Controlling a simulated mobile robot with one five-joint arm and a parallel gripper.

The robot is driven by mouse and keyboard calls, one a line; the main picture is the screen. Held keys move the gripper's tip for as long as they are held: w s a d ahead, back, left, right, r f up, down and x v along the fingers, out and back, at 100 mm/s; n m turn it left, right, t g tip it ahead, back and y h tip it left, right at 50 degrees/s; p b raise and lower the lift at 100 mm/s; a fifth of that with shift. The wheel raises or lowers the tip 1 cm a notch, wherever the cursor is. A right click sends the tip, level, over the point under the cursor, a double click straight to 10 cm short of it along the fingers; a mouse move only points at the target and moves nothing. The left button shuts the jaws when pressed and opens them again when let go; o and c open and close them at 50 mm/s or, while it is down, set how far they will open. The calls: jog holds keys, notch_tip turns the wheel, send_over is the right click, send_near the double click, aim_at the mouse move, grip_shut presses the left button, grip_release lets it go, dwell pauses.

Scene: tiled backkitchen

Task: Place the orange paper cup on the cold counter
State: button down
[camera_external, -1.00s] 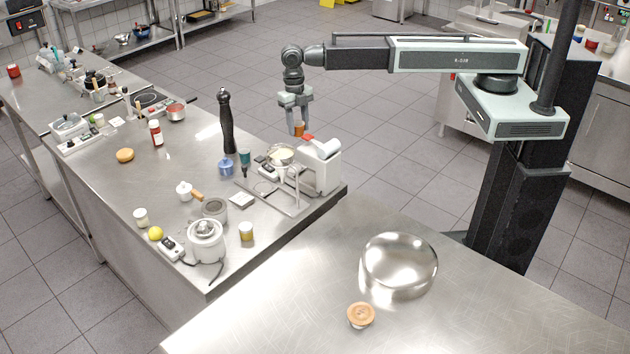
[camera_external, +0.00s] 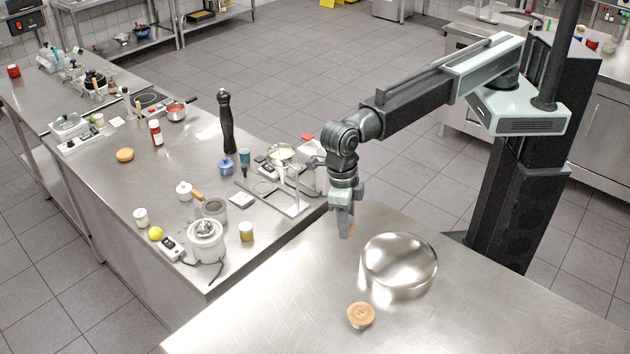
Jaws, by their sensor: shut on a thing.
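My gripper (camera_external: 345,230) is shut on the orange paper cup (camera_external: 351,229). Only a small part of the cup shows, at the right side of the fingers; the rest is hidden by them. The gripper points down and hangs over the back left part of the near steel counter (camera_external: 290,290), just left of a shiny metal bowl. Whether the cup touches the counter top I cannot tell. No label shows which counter is the cold counter.
The upturned-looking metal bowl (camera_external: 399,262) and a small tan-lidded tub (camera_external: 360,315) stand on the near counter. Its front left and right parts are clear. The left counter (camera_external: 110,190) holds a pepper mill (camera_external: 226,122), a juicer (camera_external: 206,240) and a scale.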

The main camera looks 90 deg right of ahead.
jog(key=b, duration=0.4)
send_over(419, 326)
notch_tip(419, 326, down, 5)
jog(key=shift+w+d+r, duration=0.1)
jog(key=shift+d+r, duration=0.05)
notch_tip(419, 326, down, 10)
jog(key=b, duration=1)
jog(key=shift+f, duration=0.25)
jog(key=shift+r, duration=0.3)
jog(key=shift+f, duration=0.25)
jog(key=c, duration=0.9)
grip_release()
jog(key=shift+o, duration=0.2)
jog(key=shift+r, duration=0.1)
